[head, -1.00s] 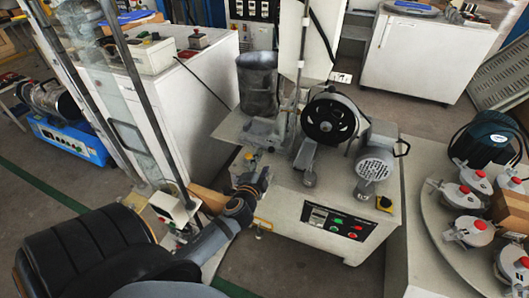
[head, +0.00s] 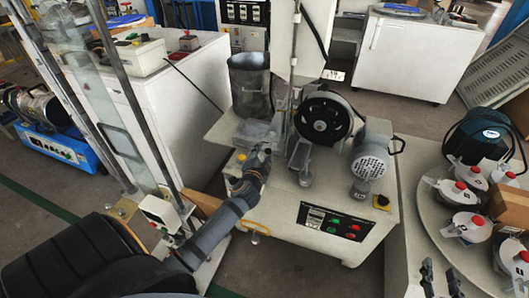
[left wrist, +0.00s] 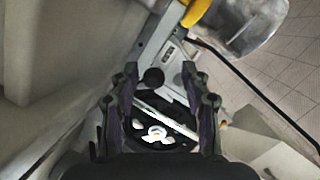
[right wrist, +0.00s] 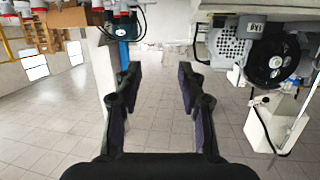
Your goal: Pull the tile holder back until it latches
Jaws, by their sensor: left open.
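The abrasion machine (head: 285,215) has a black wheel (head: 323,118) with a grey metal bracket (head: 301,158), apparently the tile holder, in front of it. My left gripper (head: 262,152) is at the machine's left side, left of the bracket and below the hopper, its fingers small and partly hidden. In the left wrist view my left gripper (left wrist: 160,80) is open, with a black ball knob (left wrist: 153,77) showing between its fingers; contact cannot be told. The wheel's pale hub (left wrist: 157,133) lies beyond. My right gripper (head: 440,280) is open and empty at the lower right (right wrist: 158,85).
A grey hopper (head: 250,85) stands behind my left gripper. A motor (head: 370,165) and control panel (head: 332,222) are to the right. A round table (head: 435,215) with several red-topped jars stands at far right. A glass-sided frame (head: 88,70) is left.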

